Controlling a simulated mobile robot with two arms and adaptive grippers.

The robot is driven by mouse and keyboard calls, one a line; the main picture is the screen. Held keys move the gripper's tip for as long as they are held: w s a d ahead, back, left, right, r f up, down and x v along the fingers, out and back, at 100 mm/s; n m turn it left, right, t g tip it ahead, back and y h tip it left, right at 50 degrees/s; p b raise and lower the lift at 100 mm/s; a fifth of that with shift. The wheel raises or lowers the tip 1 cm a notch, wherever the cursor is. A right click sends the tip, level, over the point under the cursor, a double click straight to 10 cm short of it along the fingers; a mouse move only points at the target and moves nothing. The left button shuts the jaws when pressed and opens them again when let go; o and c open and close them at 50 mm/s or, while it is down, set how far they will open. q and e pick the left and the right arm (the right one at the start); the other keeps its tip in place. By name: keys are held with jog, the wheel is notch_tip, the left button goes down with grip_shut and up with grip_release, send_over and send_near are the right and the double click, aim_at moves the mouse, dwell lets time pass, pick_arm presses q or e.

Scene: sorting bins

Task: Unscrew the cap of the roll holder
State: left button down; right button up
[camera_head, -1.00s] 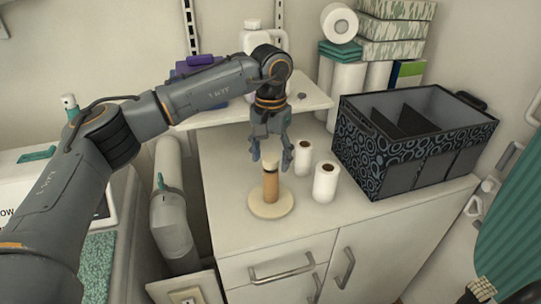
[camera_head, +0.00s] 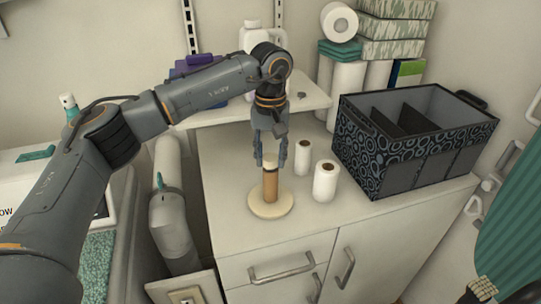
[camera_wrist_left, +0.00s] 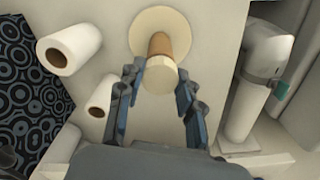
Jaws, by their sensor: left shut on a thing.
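The roll holder (camera_head: 270,203) stands upright on the cabinet top, with a round pale base and a brown post. It also shows in the left wrist view (camera_wrist_left: 150,20). Its pale round cap (camera_head: 270,161) sits at the top of the post and shows larger in the left wrist view (camera_wrist_left: 160,75). My left gripper (camera_head: 270,160) points down over the holder, its fingers on either side of the cap and shut on it. The fingers also show in the left wrist view (camera_wrist_left: 160,82). My right gripper does not show clearly in any view.
Two white rolls (camera_head: 326,181) (camera_head: 303,158) stand just right of the holder. A dark patterned bin (camera_head: 400,160) with dividers is further right. A white shelf (camera_head: 240,112) is behind my gripper. The cabinet top (camera_head: 235,225) is clear in front and left of the holder.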

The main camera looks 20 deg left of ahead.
pick_arm(q)
jog(key=n, duration=0.4)
jog(key=shift+n, duration=0.3)
dwell(0.3)
jog(key=shift+f+n+b, duration=0.1)
jog(key=shift+n+b, duration=0.2)
jog(key=shift+n, duration=0.4)
jog(key=n, duration=0.3)
jog(key=shift+n, duration=2.4)
